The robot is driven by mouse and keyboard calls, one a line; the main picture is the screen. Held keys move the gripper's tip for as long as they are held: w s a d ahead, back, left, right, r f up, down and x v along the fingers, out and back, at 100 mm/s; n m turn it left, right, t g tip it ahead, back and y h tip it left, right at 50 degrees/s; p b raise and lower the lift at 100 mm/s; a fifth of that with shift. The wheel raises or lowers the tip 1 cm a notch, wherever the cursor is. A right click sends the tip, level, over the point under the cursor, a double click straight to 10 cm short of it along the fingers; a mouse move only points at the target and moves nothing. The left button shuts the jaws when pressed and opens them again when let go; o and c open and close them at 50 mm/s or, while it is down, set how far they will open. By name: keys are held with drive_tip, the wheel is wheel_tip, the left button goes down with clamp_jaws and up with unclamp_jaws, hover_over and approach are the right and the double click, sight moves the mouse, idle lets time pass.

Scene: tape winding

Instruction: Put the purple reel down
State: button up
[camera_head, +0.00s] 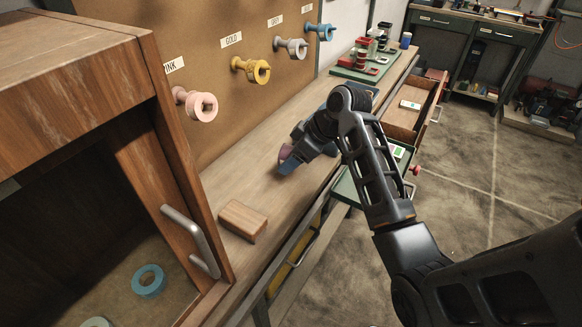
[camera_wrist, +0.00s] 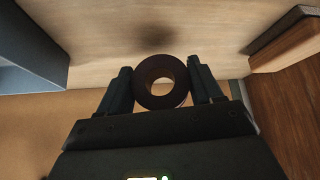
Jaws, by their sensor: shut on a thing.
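The purple reel (camera_wrist: 143,89) is a dark ring between the two fingers of my gripper (camera_wrist: 161,92) in the wrist view. My gripper is shut on it, one finger against each side. In the head view my gripper (camera_head: 287,160) is over the wooden bench, and only a small part of the purple reel (camera_head: 285,151) shows beside a finger. A dark shadow lies on the wood ahead of the reel in the wrist view. I cannot tell whether the reel touches the bench top (camera_head: 232,186).
A wooden block (camera_head: 243,220) lies on the bench near the cabinet (camera_head: 150,130). Drawers (camera_head: 408,110) stand open at right.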

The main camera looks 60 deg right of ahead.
sight(286, 179)
drive_tip(key=shift+w+a+f, duration=0.1)
drive_tip(key=shift+f, duration=2)
drive_tip(key=shift+f, duration=0.35)
drive_tip(key=shift+a+f, duration=0.1)
drive_tip(key=shift+f, duration=0.3)
drive_tip(key=o, duration=1)
drive_tip(key=shift+a+f, duration=0.15)
drive_tip(key=shift+f, duration=0.05)
drive_tip(key=shift+o, duration=0.2)
drive_tip(key=shift+r, duration=0.35)
drive_tip(key=v, duration=1.3)
drive_tip(key=shift+w+r, duration=0.15)
drive_tip(key=shift+w, duration=0.1)
